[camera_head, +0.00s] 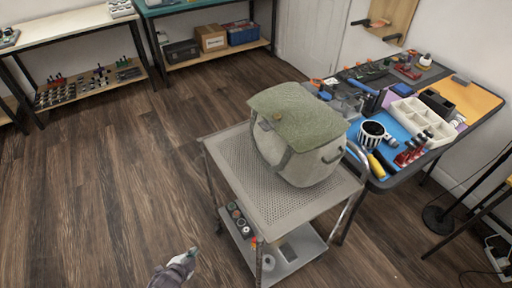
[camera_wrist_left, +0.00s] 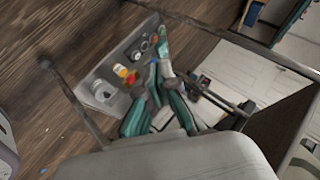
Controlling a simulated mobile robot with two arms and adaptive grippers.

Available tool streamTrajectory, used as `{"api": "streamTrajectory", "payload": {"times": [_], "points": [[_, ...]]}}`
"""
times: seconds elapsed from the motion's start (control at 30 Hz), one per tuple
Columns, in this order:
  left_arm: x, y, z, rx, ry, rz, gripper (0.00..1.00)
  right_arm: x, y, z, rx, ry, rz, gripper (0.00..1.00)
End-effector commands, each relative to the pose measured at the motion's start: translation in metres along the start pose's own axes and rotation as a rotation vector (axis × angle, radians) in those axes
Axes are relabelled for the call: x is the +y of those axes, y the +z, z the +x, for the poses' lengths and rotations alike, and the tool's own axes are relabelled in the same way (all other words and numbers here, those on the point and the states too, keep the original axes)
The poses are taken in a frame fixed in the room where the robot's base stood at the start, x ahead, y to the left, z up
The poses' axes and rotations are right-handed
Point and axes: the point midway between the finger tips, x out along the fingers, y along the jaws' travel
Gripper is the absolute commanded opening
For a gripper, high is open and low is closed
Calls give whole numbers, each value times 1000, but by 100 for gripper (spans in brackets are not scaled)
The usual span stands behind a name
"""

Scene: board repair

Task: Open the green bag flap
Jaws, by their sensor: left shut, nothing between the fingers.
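The bag (camera_head: 310,165) is pale grey-green and stands upright on the top of a metal cart. My left gripper (camera_head: 191,252) is low at the bottom of the head view, left of the cart and well apart from the bag. In the left wrist view its teal-tipped fingers (camera_wrist_left: 158,68) are shut with nothing between them. The bag is not clear in that view. My right gripper is not in view.
The perforated cart top (camera_head: 235,165) has bare room left of the bag. Its lower shelf (camera_head: 297,252) holds small containers. A crowded workbench (camera_head: 378,185) stands close at the right. Open wooden floor (camera_head: 110,180) lies to the left.

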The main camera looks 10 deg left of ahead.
Motion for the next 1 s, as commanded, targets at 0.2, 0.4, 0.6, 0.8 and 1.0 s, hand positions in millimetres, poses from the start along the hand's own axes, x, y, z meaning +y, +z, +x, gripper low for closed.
{"api": "streamTrajectory", "payload": {"times": [0.2, 0.4, 0.6, 0.8, 1.0], "points": [[-170, -132, 38, 348, -553, 834, 0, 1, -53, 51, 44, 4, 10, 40], [-232, -232, -22, 428, -1052, 1507, 0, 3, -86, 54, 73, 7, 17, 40], [-236, -279, -75, 381, -1387, 1925, 0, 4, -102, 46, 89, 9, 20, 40], [-238, -296, -88, 357, -1467, 2021, 0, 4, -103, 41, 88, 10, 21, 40], [-245, -327, -78, 358, -1466, 2014, 0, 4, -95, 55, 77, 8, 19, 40]]}}
